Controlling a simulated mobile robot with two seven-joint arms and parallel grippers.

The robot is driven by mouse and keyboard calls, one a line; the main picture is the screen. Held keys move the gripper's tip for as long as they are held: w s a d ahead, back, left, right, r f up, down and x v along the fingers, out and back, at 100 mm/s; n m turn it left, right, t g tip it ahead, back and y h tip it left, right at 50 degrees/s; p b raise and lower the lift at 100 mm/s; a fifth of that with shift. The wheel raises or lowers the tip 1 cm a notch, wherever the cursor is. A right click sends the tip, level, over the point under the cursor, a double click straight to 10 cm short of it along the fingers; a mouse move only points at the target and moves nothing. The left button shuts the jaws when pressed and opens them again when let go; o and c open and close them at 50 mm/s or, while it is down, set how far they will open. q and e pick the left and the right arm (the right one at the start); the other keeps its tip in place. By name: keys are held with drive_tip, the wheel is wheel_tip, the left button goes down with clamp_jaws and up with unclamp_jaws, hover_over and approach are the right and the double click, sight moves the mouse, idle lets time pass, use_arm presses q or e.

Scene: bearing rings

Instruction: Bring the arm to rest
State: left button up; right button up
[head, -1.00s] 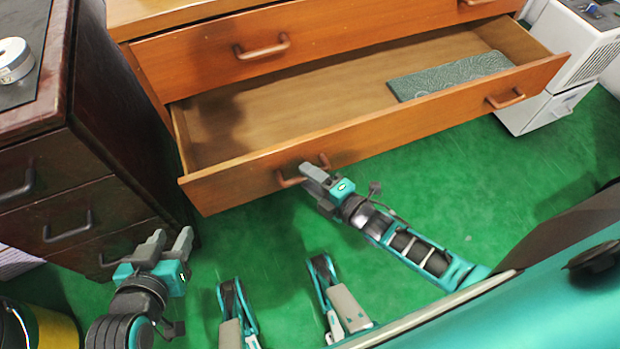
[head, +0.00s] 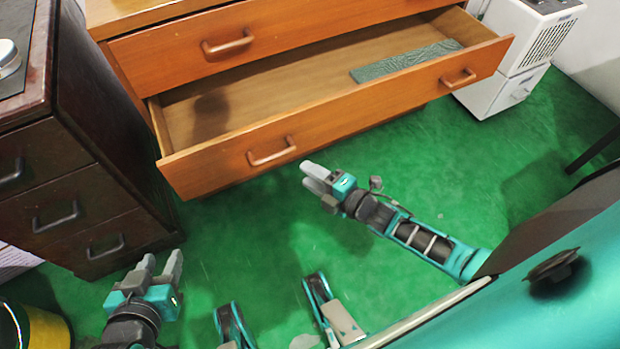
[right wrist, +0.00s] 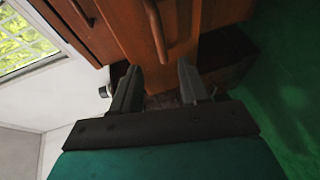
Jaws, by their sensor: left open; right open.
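My right gripper (head: 314,177) is open and empty, just in front of the open lower drawer (head: 330,117) of the orange-brown wooden cabinet. Its fingers are apart from the drawer's left handle (head: 271,151). In the right wrist view the two fingers of this gripper (right wrist: 158,90) stand apart with nothing between them, and a handle (right wrist: 156,30) shows beyond them. My left gripper (head: 159,272) is open and empty at the lower left, in front of the dark cabinet (head: 70,180).
A green patterned flat piece (head: 405,62) lies in the drawer's right part. A white machine (head: 520,50) stands at the back right. A yellow and black bin (head: 45,328) is at the lower left. The green floor (head: 260,225) between the arms is clear.

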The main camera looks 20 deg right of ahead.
use_arm(q)
drive_tip(key=shift+s, duration=0.4)
use_arm(e)
drive_tip(key=shift+s+d+r, duration=0.1)
drive_tip(key=shift+s+d, duration=0.05)
drive_tip(key=shift+s, duration=0.15)
drive_tip(key=s+a+r+m+g+h, duration=0.4)
drive_tip(key=s+r+m, duration=0.55)
drive_tip(key=m, duration=1.05)
use_arm(q)
drive_tip(key=s+a+r+y+p, duration=0.1)
drive_tip(key=a+r+p, duration=0.2)
drive_tip(key=r+p, duration=0.8)
drive_tip(key=p, duration=0.5)
drive_tip(key=shift+s+r, duration=0.25)
use_arm(e)
wheel_tip(320, 180, up, 11)
drive_tip(key=s+d, duration=0.2)
drive_tip(key=shift+s+d+h, duration=0.15)
drive_tip(key=shift+d+h, duration=0.25)
